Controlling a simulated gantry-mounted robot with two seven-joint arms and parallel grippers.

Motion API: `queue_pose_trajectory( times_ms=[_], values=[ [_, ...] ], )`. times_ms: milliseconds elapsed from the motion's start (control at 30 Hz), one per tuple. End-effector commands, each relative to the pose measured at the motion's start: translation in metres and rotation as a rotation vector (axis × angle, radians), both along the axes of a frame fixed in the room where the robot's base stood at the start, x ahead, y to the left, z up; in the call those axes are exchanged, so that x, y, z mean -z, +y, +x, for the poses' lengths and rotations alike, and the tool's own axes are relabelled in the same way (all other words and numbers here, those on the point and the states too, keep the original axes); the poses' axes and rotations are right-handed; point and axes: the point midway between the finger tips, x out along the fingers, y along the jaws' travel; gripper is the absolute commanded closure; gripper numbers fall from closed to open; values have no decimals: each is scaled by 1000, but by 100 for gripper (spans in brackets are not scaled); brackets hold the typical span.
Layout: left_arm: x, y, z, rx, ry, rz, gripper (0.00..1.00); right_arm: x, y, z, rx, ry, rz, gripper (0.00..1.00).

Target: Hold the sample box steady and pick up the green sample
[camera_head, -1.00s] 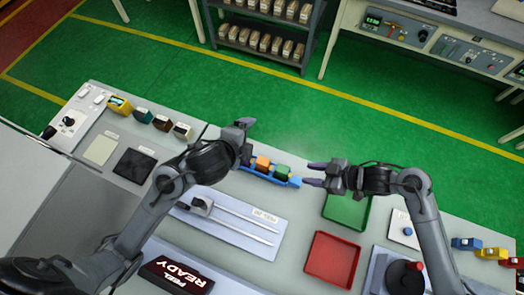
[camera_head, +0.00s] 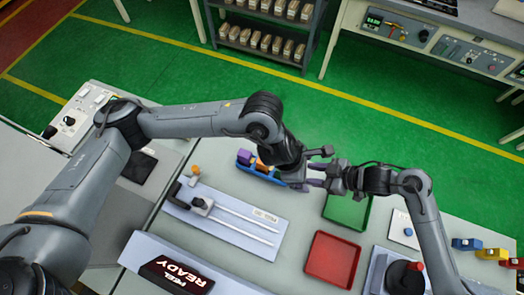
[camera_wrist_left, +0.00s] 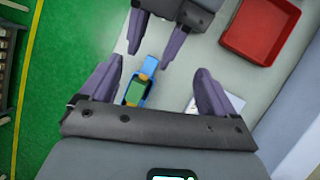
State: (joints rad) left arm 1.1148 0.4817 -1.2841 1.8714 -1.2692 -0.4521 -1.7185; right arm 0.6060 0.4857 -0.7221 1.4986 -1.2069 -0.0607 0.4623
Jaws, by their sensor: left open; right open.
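The blue sample box (camera_head: 256,173) lies on the grey bench. My left arm hides the green sample there. In the left wrist view the green sample (camera_wrist_left: 137,89) sits in the box (camera_wrist_left: 147,66), below and between my left fingers. My left gripper (camera_wrist_left: 156,69) is open and empty above the box. My right gripper (camera_head: 314,174) is open at the box's right end, close to my left gripper. Its fingers also show in the left wrist view (camera_wrist_left: 150,54).
A green tray (camera_head: 347,210) and a red tray (camera_head: 332,260) stand to the right. A slide panel with two rails (camera_head: 235,222) lies in front of the box. A READY display (camera_head: 176,275) is at the front. Several coloured blocks (camera_head: 488,253) stand far right.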

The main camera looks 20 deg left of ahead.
Motion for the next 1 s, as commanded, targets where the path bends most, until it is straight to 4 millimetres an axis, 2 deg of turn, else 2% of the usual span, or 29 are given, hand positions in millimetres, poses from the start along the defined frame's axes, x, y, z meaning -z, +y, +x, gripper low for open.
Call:
queue_pose_trajectory(
  times_ms=[33,100,200,400,500,667,1000],
  values=[
    [8,21,8,52,5,85,11,0,0,0,0,0,0,57],
    [22,49,14,118,32,185,11,0,0,0,0,0,0,57],
    [37,81,20,177,76,286,11,0,0,0,0,0,0,57],
    [51,123,27,233,142,395,11,0,0,0,0,0,0,57],
    [56,132,28,246,160,416,11,0,0,0,0,0,0,57],
    [70,136,28,251,168,424,11,0,0,0,0,0,0,57],
    [117,135,28,249,167,422,11,0,0,0,0,0,0,57]
  ],
)
